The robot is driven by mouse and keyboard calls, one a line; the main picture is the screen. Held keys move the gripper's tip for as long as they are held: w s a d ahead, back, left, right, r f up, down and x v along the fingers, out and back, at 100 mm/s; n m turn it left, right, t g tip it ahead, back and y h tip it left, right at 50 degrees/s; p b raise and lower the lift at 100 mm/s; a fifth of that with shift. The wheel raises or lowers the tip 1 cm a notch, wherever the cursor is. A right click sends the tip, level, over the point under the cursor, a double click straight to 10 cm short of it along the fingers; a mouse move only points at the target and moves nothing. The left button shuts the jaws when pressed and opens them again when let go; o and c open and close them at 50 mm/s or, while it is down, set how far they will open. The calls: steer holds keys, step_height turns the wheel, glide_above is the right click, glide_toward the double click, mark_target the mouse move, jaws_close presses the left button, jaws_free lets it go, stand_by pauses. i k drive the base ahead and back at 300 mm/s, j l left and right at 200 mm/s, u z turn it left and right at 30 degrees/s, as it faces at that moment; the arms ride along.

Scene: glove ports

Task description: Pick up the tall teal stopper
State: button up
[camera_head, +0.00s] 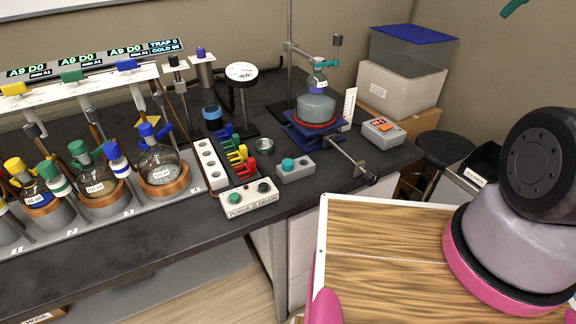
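Several teal items show in the head view, and I cannot tell for sure which is the tall teal stopper. A rounded teal piece (288,164) sits upright on a small grey block (297,172) near the middle of the black bench. My gripper is not in view.
Flasks with coloured caps (159,170) stand in a row at the left. A flask (316,103) sits on a blue jack (307,137). A white rack (211,163) and button box (249,197) flank coloured clips. A wood-topped surface (385,250) fills the lower right.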

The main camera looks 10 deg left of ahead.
mark_target(287, 164)
steer(key=k+j+z, duration=0.25)
steer(key=k+j, duration=0.3)
steer(key=k+j+z, duration=0.3)
steer(key=k+j, duration=0.25)
